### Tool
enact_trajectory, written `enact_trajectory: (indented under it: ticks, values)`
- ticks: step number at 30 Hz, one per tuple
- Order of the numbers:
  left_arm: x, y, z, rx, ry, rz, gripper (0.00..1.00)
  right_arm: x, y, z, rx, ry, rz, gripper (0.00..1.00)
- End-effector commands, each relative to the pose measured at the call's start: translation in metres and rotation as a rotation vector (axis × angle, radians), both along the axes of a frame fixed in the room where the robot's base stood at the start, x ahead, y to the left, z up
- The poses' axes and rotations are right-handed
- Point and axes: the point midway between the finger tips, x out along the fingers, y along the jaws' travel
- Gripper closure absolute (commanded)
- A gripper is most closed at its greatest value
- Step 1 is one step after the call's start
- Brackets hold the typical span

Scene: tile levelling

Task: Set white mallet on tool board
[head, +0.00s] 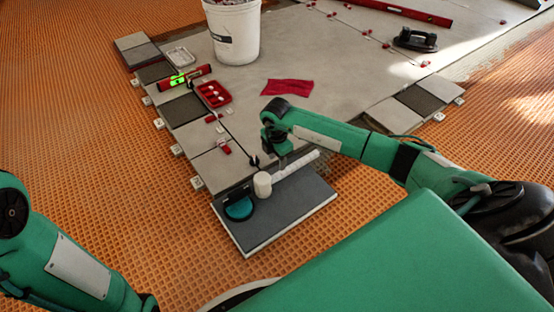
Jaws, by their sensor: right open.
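The white mallet (262,185) is at the tool board's far edge, its pale head towards the left and its handle running up to the right. It appears to lie on the dark grey tool board (292,219). My right gripper (281,158) is open, pointing down just behind and above the mallet's handle. The fingertips are small and partly hidden, so I cannot tell whether they touch the handle. My left arm shows at the lower left, but its gripper is out of view.
A teal-and-black tool (239,208) stands on the board's left part. Beyond are grey tiles with a red tray (214,94), a green-lit level (184,78), a red cloth (288,87) and a white bucket (236,35). The board's front right is clear.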

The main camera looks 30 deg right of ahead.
Motion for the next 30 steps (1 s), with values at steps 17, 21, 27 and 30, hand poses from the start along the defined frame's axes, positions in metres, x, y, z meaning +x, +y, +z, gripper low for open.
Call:
enact_trajectory:
  ticks: [17,21,27,30]
  values:
    - [0.005,-0.001,0.006,0.011,0.014,0.001,0.55,0.002,0.048,0.026,0.127,-0.029,0.099,0.57]
    - [0.005,-0.001,0.006,0.011,0.014,0.001,0.55,-0.003,0.157,0.07,0.434,-0.118,0.338,0.57]
    - [0.005,-0.001,0.006,0.011,0.013,0.001,0.55,-0.044,0.311,0.198,0.978,-0.364,0.718,0.57]
    - [0.005,-0.001,0.007,0.009,0.013,0.0,0.55,-0.079,0.362,0.281,1.253,-0.527,0.868,0.57]
